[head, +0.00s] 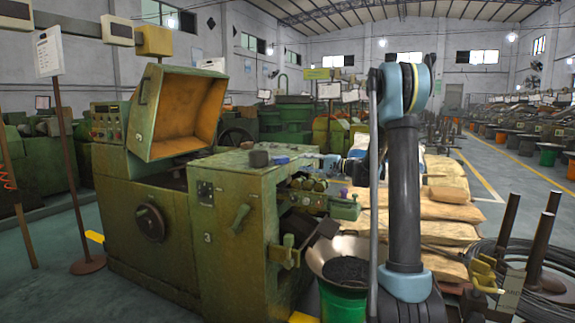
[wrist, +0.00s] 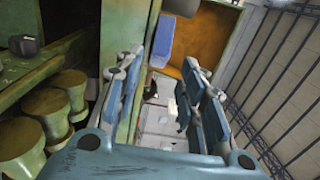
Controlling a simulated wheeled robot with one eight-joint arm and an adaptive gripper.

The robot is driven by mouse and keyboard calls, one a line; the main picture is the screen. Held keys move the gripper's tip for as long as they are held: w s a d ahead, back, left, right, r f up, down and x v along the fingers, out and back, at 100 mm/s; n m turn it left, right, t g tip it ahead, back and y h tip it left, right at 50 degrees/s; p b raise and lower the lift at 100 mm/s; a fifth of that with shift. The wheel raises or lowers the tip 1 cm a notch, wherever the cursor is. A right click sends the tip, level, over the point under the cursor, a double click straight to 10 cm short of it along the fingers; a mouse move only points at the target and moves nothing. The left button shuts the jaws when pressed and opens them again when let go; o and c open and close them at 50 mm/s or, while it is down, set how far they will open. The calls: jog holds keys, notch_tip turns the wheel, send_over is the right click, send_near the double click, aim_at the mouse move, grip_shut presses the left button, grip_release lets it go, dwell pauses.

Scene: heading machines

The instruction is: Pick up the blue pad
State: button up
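In the head view a small blue pad (head: 281,160) lies on top of the green machine (head: 237,165), beside a dark block (head: 259,158). My gripper (head: 316,158) is just to the right of the pad, above the machine's right end. In the wrist view my gripper (wrist: 161,66) is open, its two fingers spread with nothing between them. A blue, flat-faced object (wrist: 158,40), which looks like the pad, shows beyond the fingertips, roughly between them. My gripper appears apart from it.
The machine's hood (head: 185,112) stands open behind the pad; its orange inside (wrist: 217,32) shows ahead in the wrist view. Yellowish round knobs (wrist: 45,118) are at the left there. A bowl of dark parts (head: 345,268) stands below, near stacked sacks (head: 450,210).

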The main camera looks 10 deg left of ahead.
aim_at(289, 161)
jog(key=shift+x, duration=3.8)
grip_shut()
notch_tip(289, 161, up, 2)
jog(key=shift+r, duration=0.2)
jog(key=s+d+r, duration=0.2)
jog(key=d, duration=0.4)
jog(key=s+d+r, duration=0.2)
jog(key=d+r, duration=0.1)
jog(key=d, duration=0.4)
jog(key=shift+s+d, duration=0.15)
jog(key=shift+s, duration=0.25)
